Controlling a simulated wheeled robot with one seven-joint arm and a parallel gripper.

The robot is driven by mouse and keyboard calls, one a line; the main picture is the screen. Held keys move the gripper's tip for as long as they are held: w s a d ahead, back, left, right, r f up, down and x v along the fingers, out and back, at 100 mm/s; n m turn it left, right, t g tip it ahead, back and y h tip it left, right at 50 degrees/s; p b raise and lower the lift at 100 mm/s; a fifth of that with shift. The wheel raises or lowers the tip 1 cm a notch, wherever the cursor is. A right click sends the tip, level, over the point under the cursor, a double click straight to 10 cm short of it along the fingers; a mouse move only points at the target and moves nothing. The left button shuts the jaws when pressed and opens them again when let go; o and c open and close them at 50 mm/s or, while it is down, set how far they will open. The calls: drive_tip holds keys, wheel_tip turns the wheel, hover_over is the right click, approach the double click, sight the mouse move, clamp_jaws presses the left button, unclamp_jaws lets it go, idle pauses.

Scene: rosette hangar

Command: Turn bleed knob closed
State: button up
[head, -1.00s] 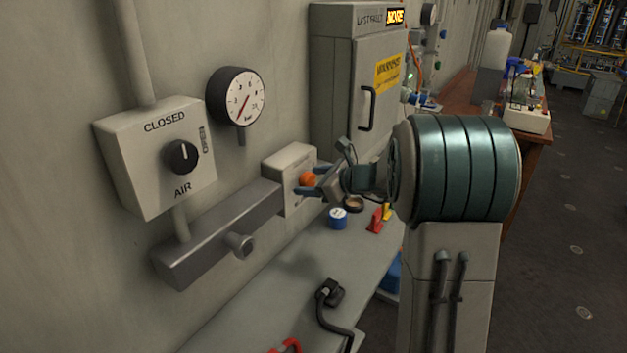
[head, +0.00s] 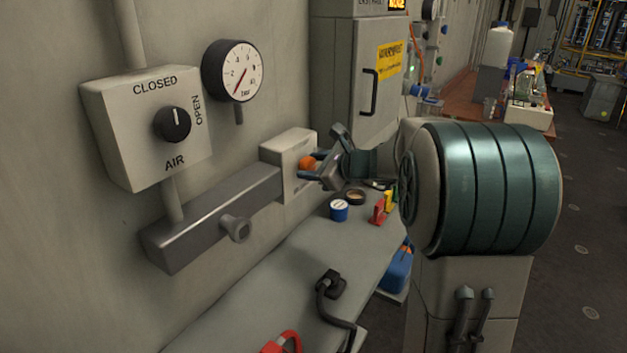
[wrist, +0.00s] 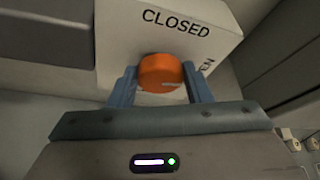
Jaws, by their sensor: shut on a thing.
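The orange bleed knob (head: 307,163) is on the front of a small pale box (head: 285,150) on the wall, at the end of a grey metal bar. My gripper (head: 309,168) is shut on the knob, with one blue finger on each side. In the wrist view, the orange knob (wrist: 160,73) sits between the fingers of my gripper (wrist: 161,85). The box (wrist: 118,45) reads CLOSED above the knob, and a partly hidden word is at its right.
A grey cabinet (head: 350,85) stands behind the gripper. The bench (head: 270,300) below holds a blue tin (head: 339,210), small coloured items and a black hose fitting (head: 328,285).

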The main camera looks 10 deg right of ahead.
drive_tip(key=n+t+b, duration=0.2)
drive_tip(key=n+b, duration=0.2)
drive_tip(key=b, duration=0.8)
drive_tip(key=f+n+t+b, duration=0.1)
drive_tip(key=n+b, duration=0.3)
drive_tip(key=b, duration=0.8)
drive_tip(key=n+t+b, duration=0.3)
drive_tip(key=n+b, duration=0.1)
drive_tip(key=b, duration=0.8)
drive_tip(key=shift+s+a+f+h+b, duration=0.2)
drive_tip(key=shift+f+h+b, duration=0.05)
drive_tip(key=shift+h+b, duration=0.15)
drive_tip(key=shift+r+n+b, duration=0.1)
drive_tip(key=shift+n+b, duration=0.2)
drive_tip(key=shift+b, duration=0.05)
drive_tip(key=o, duration=1)
